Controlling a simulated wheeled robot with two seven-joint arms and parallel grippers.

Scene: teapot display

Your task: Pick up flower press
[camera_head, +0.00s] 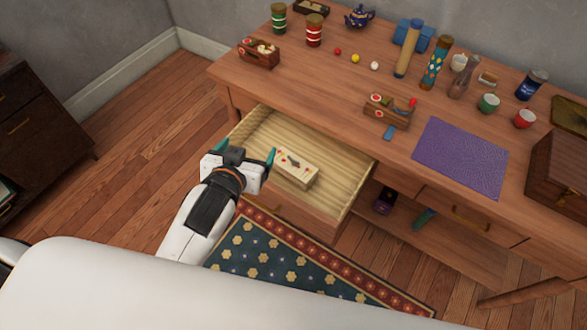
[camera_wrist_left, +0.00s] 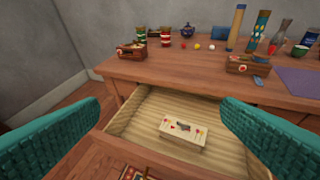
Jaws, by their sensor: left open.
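The flower press (camera_head: 297,168) is a small pale box with red flower marks and a dark piece on its top. It lies in the open drawer (camera_head: 345,160) of the wooden desk. It also shows in the left wrist view (camera_wrist_left: 183,133), lying flat on the ribbed drawer floor. My left gripper (camera_head: 245,156) is open and empty, over the drawer's left front side, just left of the press and apart from it. Its teal fingers stand wide at both sides of the left wrist view (camera_wrist_left: 160,125). My right gripper is not in view.
The desk top (camera_head: 300,75) holds jars, small balls, a blue teapot (camera_head: 359,15), two small wooden crates, tall cylinders, cups and a purple mat (camera_head: 461,157). A wooden chest (camera_head: 560,175) stands at right. A patterned rug (camera_head: 290,262) lies below the drawer. The drawer around the press is clear.

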